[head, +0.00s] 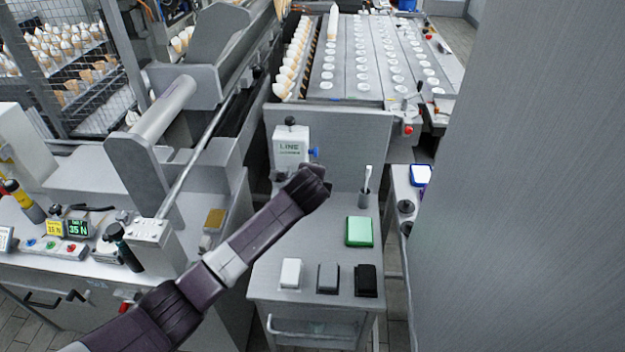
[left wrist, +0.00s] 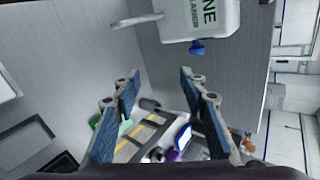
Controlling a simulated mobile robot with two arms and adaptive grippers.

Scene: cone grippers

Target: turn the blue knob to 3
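The blue knob (head: 313,153) sticks out of the right side of a white box marked LINE (head: 290,147) on the grey worktop. In the left wrist view the blue knob (left wrist: 197,46) hangs off the edge of the white box (left wrist: 205,18), beyond and slightly right of my left fingertips. My left gripper (left wrist: 160,76) is open and empty, its blue-padded fingers apart and not touching the knob. In the head view my left arm reaches in front of the box and its fingers are hidden behind the wrist. No numbers or pointer on the knob are readable. My right gripper is not in view.
A green block (head: 359,231) and a cup with a white stick (head: 365,187) are on the worktop right of my arm. A tall grey panel (head: 530,200) fills the right side. A conveyor (head: 370,60) runs behind.

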